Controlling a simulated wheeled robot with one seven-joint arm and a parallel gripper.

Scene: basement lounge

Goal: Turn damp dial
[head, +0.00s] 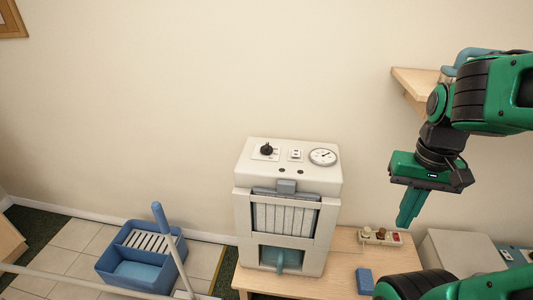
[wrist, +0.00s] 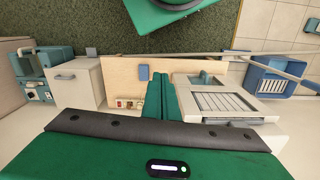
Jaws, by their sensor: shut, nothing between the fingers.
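A white dehumidifier-like machine (head: 335,183) stands on a wooden table, with a slatted grey front. On its top panel, a black dial (head: 267,149) sits at the left on a white plate; a switch (head: 295,154) and a round gauge (head: 322,156) are to its right. My gripper (head: 405,222) is shut and empty, pointing down in the air to the right of the machine, well apart from the dial. In the wrist view, my shut fingers (wrist: 161,76) show left of the machine (wrist: 252,108); the dial is not visible there.
A power strip (head: 380,237) and a blue block (head: 364,281) lie on the table (head: 345,242). A wooden wall shelf (head: 412,84) is behind my arm. A blue mop bucket (head: 112,269) with a mop stands on the floor left. A white cabinet (head: 460,252) is at right.

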